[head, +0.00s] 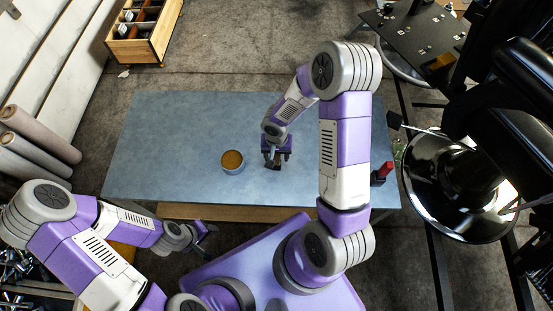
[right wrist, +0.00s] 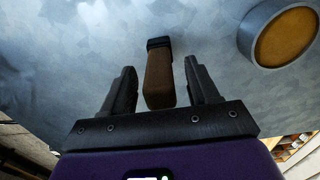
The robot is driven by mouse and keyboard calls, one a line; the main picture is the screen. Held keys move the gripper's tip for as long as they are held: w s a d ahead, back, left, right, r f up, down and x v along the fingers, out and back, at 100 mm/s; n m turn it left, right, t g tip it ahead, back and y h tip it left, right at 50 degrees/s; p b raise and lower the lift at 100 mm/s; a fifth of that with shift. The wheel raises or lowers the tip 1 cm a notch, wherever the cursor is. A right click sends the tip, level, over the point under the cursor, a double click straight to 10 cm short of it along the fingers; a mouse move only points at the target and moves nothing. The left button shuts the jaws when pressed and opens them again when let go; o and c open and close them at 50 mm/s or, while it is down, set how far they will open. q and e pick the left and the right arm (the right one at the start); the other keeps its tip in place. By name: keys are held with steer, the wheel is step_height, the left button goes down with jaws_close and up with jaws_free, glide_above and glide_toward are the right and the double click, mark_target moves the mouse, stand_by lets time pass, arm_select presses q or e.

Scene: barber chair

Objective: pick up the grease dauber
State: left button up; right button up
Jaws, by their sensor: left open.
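The grease dauber shows in the right wrist view as a brown block-like handle (right wrist: 159,78) with a black end. It lies on the blue-grey table top (head: 160,120), and only a small dark brown part (head: 274,164) shows in the head view. My right gripper (head: 277,155) is over it, pointing down. In the right wrist view its two black fingers (right wrist: 160,68) stand apart, one on each side of the dauber, with gaps visible. My left gripper (head: 206,240) is open and empty, off the table's front edge at the lower left.
A round tin of brown grease (head: 232,161) stands left of the dauber. A red and black item (head: 383,172) is near the table's right edge. A barber chair with a round shiny base (head: 450,205) stands to the right. The table's left part is clear.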

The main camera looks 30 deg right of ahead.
steer(key=c, duration=1)
steer(key=shift+c, duration=0.2)
